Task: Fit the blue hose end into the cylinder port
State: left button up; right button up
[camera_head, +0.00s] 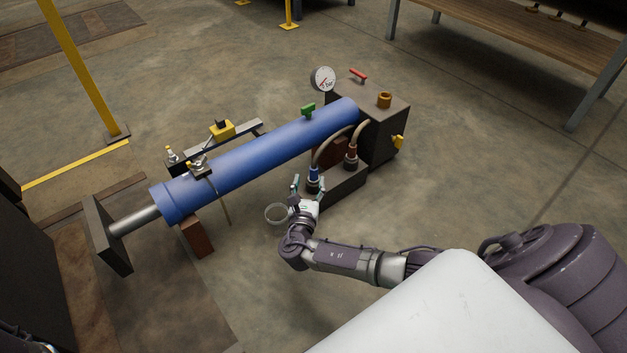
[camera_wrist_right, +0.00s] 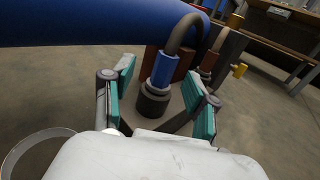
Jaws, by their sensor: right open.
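The blue hose end (camera_head: 313,173) stands upright on a dark round fitting on a low dark block (camera_head: 343,188), at the right end of the big blue cylinder (camera_head: 255,155). A grey hose curves up from it. In the right wrist view the blue hose end (camera_wrist_right: 165,70) is between the teal finger pads. My right gripper (camera_head: 308,185) is open, with its fingers on either side of the hose end and a gap on each side. I cannot tell which fitting on the cylinder is the port. My left gripper is not in view.
A red hose end (camera_head: 351,152) stands close to the right of the blue one. A dark box (camera_head: 385,125) with a gauge (camera_head: 323,79) is behind. Metal fittings (camera_head: 198,166) sit on the cylinder's left part.

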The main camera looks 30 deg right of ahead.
aim_at(313, 175)
jog(key=b+x, duration=0.2)
jog(key=x, duration=0.1)
jog(key=b+x, duration=0.1)
jog(key=shift+s+d+b, duration=0.1)
jog(key=shift+d+b, duration=0.25)
jog(key=shift+d, duration=0.1)
jog(key=shift+w+d+r, duration=0.1)
jog(key=shift+w, duration=0.1)
jog(key=shift+r, duration=0.1)
jog(key=shift+c, duration=0.3)
grip_shut()
